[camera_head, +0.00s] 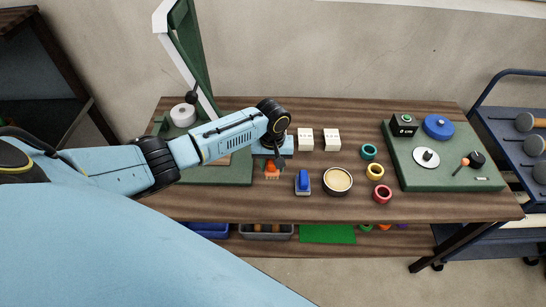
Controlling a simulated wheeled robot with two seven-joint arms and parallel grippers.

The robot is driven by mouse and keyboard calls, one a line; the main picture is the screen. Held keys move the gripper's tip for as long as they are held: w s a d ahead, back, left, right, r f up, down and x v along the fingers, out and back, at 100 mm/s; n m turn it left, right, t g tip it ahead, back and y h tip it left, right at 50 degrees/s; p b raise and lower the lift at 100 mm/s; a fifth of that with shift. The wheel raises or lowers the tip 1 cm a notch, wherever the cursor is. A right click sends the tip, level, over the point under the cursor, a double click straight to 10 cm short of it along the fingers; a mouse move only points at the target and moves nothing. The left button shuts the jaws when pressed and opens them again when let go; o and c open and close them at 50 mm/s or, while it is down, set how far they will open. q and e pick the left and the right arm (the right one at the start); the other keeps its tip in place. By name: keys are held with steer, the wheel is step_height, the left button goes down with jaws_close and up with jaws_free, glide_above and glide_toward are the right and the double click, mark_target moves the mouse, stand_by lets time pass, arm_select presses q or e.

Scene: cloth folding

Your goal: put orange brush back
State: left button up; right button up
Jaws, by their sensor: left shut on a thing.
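An orange brush (272,174) is on the wooden table (330,208), directly below my left gripper (272,162). My left gripper points down and is shut on the orange brush; the fingers are small and partly hidden by the wrist. I cannot tell whether the brush touches the table. A blue brush (303,182) stands just to its right on the table. My right gripper is not in view.
A round tan-filled bowl (337,180) and green, yellow and red rings (376,172) lie to the right. Two white blocks (319,139) stand behind. A green board (442,160) holds several parts. A green stand (192,60) rises at left. The front table strip is clear.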

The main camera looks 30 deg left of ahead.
arm_select(q)
steer(key=b, duration=0.7)
glide_above(272, 188)
steer(key=shift+d+f, duration=0.1)
steer(key=shift+f, duration=4.3)
steer(key=shift+f+b, duration=0.5)
steer(key=shift+f, duration=0.1)
steer(key=o, duration=1)
step_height(272, 188, up, 14)
steer(key=shift+f+p, duration=0.25)
steer(key=shift+p, duration=0.85)
